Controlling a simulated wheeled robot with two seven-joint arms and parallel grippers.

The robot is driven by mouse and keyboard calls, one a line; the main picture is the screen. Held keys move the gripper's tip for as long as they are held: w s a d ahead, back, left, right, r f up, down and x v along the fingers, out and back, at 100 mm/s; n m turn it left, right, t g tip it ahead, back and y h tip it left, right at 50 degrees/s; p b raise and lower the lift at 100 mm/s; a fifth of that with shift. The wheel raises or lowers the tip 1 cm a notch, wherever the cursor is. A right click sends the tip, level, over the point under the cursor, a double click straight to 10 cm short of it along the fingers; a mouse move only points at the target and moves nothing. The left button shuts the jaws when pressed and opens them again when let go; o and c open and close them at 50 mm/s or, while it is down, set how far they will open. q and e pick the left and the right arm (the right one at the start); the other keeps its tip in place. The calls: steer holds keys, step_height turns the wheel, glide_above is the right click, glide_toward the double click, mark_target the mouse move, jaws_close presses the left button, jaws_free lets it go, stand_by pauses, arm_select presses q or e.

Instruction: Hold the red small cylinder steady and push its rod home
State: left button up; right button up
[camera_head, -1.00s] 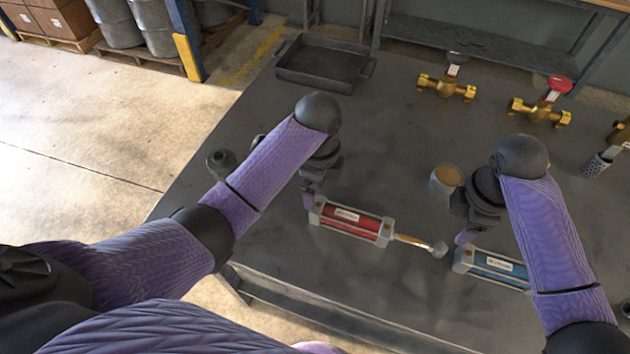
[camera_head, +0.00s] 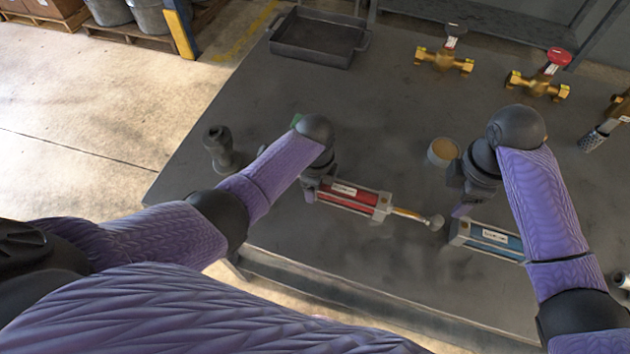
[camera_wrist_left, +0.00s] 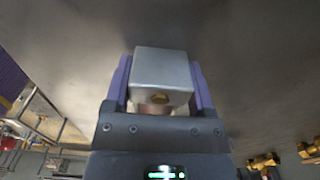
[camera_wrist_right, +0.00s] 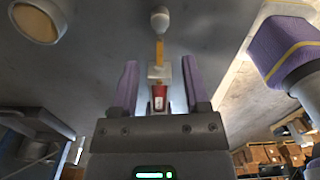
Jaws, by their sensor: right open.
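The red small cylinder (camera_head: 348,196) lies on the dark table in the head view, with grey end caps. Its rod (camera_head: 410,214) sticks out to the right and ends in a pale round knob (camera_head: 436,222). My left gripper (camera_head: 312,190) is at the cylinder's left end. In the left wrist view its fingers sit against both sides of a grey end block (camera_wrist_left: 162,68). My right gripper (camera_head: 460,210) is open, just right of the knob. The right wrist view shows the knob (camera_wrist_right: 160,20), rod and red body (camera_wrist_right: 159,92) in line between its empty fingers.
A blue cylinder (camera_head: 492,237) lies close below my right gripper. A tan-topped round cup (camera_head: 443,152) stands behind it. A dark bottle-shaped part (camera_head: 220,150) stands left of my left arm. Brass valves (camera_head: 445,60) and a black tray (camera_head: 316,50) are at the back. The middle is clear.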

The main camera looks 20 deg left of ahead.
arm_select(q)
jaws_close()
arm_select(e)
steer(key=c, duration=0.7)
steer(key=shift+s+m, duration=0.1)
steer(key=shift+m, duration=0.8)
jaws_close()
steer(key=s+d+n+t+y, duration=0.1)
steer(key=d+n+y, duration=0.1)
steer(key=n, duration=1.3)
steer(key=s+d+r+n+t+y, duration=0.1)
steer(key=d+n, duration=0.3)
steer(key=n, duration=1.1)
steer(key=shift+s+d+r+n+y, duration=0.15)
steer(key=shift+s+r+n+y, duration=0.1)
steer(key=shift+s+n+y, duration=0.25)
